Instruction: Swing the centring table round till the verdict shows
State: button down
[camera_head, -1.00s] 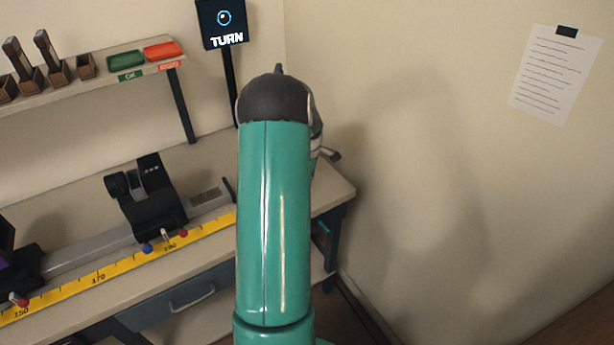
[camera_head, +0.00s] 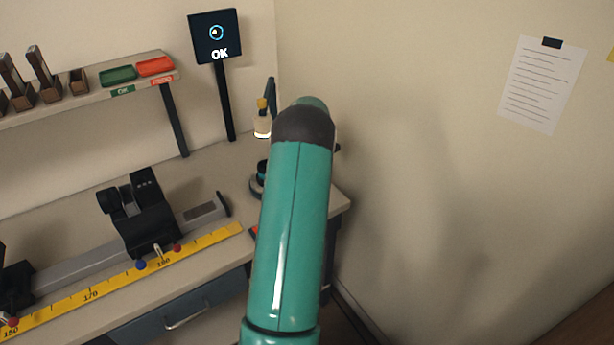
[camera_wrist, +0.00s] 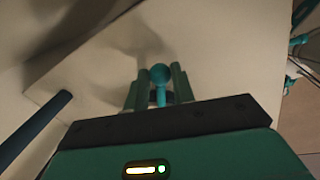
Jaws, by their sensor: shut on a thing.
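The verdict screen (camera_head: 214,37) on its black post shows a ring symbol and the word OK. The centring table (camera_head: 258,186) stands at the bench's right end, a dark round base with a teal ring, largely hidden behind my arm. Above it is a pale, glowing-rimmed part with a yellow top (camera_head: 262,122). In the wrist view my gripper (camera_wrist: 158,92) is shut on a teal round-headed handle (camera_wrist: 160,73), which stands between the two fingers. The gripper itself is hidden in the head view.
A rail with a black carriage (camera_head: 140,222) and a yellow scale (camera_head: 190,247) runs along the bench at left. A shelf behind holds a green tray (camera_head: 118,75) and a red tray (camera_head: 155,66). The bench ends at right before the wall.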

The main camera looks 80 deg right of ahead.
jog(key=shift+w+d+n, duration=0.2)
jog(key=shift+d+n, duration=0.25)
jog(key=shift+d, duration=0.1)
jog(key=shift+w+d+n, duration=0.2)
jog(key=shift+d+n, duration=0.25)
jog(key=shift+d, duration=0.05)
jog(key=shift+w+d+n+t, duration=0.3)
jog(key=shift+w+d+n, duration=0.25)
jog(key=shift+d+n, duration=0.3)
jog(key=c, duration=1.2)
grip_release()
jog(key=shift+r, duration=0.1)
jog(key=shift+y, duration=0.3)
jog(key=r, duration=0.4)
jog(key=s+a+r, duration=0.1)
jog(key=r, duration=0.8)
jog(key=shift+s+a+r, duration=0.25)
jog(key=shift+s+a, duration=0.05)
jog(key=shift+s, duration=0.05)
